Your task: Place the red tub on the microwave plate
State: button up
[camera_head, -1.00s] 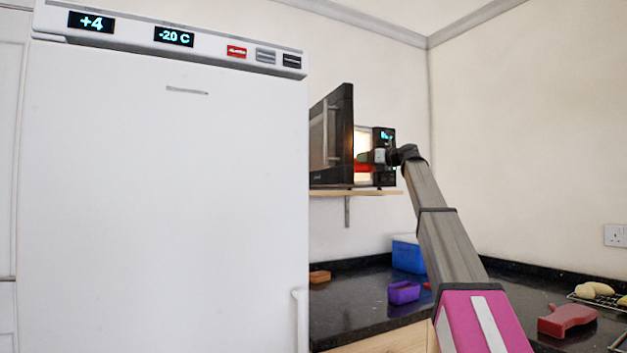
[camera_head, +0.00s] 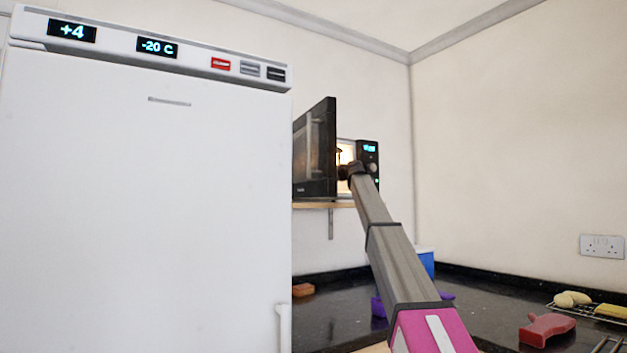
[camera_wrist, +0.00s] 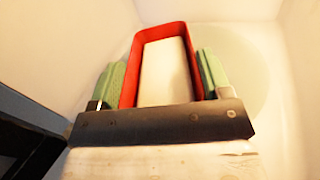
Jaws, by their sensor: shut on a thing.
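The red tub (camera_wrist: 128,88) is between the green finger pads of my gripper (camera_wrist: 160,68) in the wrist view. My gripper is shut on it. A pale area shows inside its red rim. The round microwave plate (camera_wrist: 250,80) shows faintly to the right of and behind the tub. The tub overlaps it in the picture, but I cannot tell whether they touch. The microwave (camera_head: 371,160) stands on a shelf with its door (camera_head: 318,150) open and its inside lit. In the head view my arm reaches into the opening and hides the gripper and tub.
A tall white fridge (camera_head: 150,200) fills the left. The open door stands close to my arm. Below, the dark counter (camera_head: 470,300) holds a blue box (camera_head: 426,262), a purple tub (camera_head: 378,307), an orange-brown block (camera_head: 303,290), a red object (camera_head: 546,328) and a rack with yellowish items.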

jog(key=x, duration=0.3)
jog(key=shift+w+r, duration=0.1)
jog(key=shift+f, duration=0.85)
jog(key=o, duration=1.2)
jog(key=shift+f, duration=0.1)
jog(key=shift+c, duration=0.2)
jog(key=shift+d, duration=0.1)
jog(key=v, duration=1.2)
